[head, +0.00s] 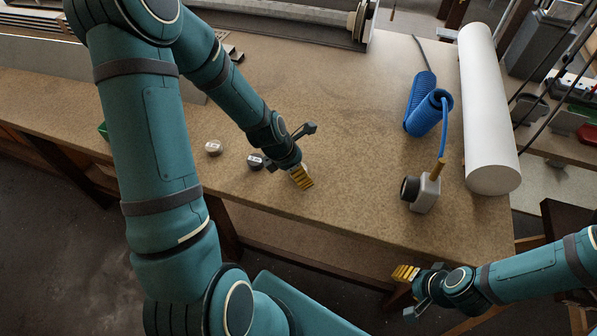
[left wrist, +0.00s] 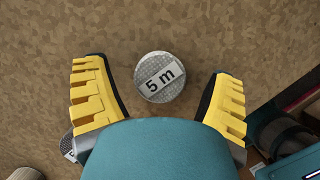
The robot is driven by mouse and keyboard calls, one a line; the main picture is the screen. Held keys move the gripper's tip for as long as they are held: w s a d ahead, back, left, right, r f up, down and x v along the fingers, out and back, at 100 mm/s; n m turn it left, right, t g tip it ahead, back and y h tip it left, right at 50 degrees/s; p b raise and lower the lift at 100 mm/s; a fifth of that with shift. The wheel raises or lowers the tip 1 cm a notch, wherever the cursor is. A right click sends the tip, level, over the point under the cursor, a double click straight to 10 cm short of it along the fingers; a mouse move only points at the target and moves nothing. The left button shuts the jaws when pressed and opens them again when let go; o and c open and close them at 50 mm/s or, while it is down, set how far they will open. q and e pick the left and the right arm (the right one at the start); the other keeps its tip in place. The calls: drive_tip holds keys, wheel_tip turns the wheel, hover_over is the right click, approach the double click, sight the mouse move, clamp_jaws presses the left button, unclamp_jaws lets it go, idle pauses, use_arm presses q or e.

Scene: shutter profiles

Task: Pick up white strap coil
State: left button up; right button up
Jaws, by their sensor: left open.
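A round, pale grey-white strap coil (left wrist: 160,77) with a "5 m" label lies flat on the bench in the left wrist view. It sits between and slightly ahead of the fingers of my left gripper (left wrist: 158,95), which is open and points down, with a gap on each side. In the head view my left gripper (head: 302,177) largely hides this coil. A darker coil (head: 256,161) lies just left of the gripper, and a pale coil (head: 213,147) lies farther left. My right gripper (head: 406,273) is at the front edge of the bench; its finger opening is unclear.
A blue coiled hose (head: 424,112) and a small grey device with a black knob (head: 424,192) stand on the right. A long white roll (head: 486,105) lies along the right side. The brown bench top (head: 340,130) is clear between gripper and hose.

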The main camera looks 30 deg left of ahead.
use_arm(q)
drive_tip(key=shift+f, duration=0.2)
drive_tip(key=c, duration=1.3)
